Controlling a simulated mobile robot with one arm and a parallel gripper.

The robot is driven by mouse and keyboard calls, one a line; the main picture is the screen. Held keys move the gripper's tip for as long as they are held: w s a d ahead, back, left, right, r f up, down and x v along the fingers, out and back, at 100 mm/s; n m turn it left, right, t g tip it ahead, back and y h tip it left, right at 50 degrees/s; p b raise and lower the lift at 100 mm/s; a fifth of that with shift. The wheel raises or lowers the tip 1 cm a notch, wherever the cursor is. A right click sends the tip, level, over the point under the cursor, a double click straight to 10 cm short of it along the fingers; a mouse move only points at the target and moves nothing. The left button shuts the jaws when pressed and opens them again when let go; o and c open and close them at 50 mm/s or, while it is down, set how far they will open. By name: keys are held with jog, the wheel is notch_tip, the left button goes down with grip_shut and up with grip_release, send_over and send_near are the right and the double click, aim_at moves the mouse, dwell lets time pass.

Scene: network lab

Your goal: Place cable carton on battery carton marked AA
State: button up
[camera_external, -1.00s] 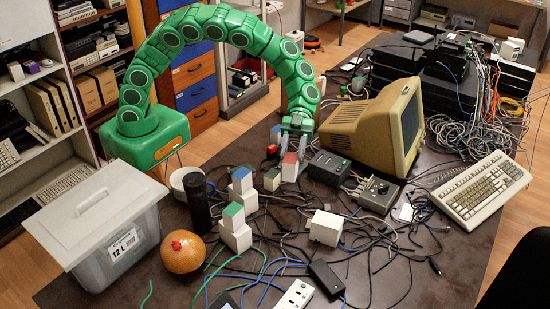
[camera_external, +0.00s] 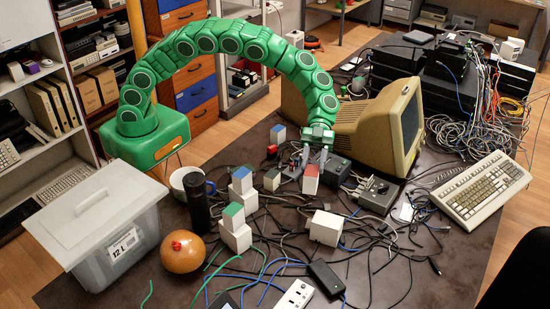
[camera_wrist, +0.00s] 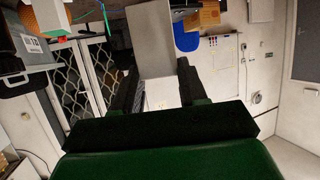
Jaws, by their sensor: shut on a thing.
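My gripper (camera_external: 316,152) is shut on a white carton with a red face (camera_external: 310,184) and holds it beside the black box near the monitor. In the wrist view a pale grey and white box (camera_wrist: 150,50) shows between the two dark fingers (camera_wrist: 158,88). White cartons with green and blue or red faces stand in stacks at the middle left, one pair (camera_external: 242,180) behind another (camera_external: 234,218). A plain white carton (camera_external: 326,229) stands alone in front. No label can be read, so I cannot tell which carton is marked AA.
A black box (camera_external: 338,168) and a grey switch unit (camera_external: 376,192) stand near the monitor (camera_external: 395,125). A small blue-topped carton (camera_external: 278,134) stands behind. Loose cables cover the table front. A lidded bin (camera_external: 100,225) and dark cylinder (camera_external: 197,200) are left.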

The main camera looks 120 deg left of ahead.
jog(key=shift+w+f, duration=0.3)
jog(key=shift+w, duration=0.55)
jog(key=w+f, duration=0.4)
jog(key=f, duration=0.1)
jog(key=shift+w+a+f, duration=0.2)
jog(key=shift+f, duration=0.1)
jog(key=shift+w+f, duration=0.15)
jog(key=shift+f, duration=0.75)
jog(key=shift+w+f, duration=0.15)
jog(key=shift+f, duration=0.7)
jog(key=shift+f, duration=0.1)
jog(key=o, duration=1.1)
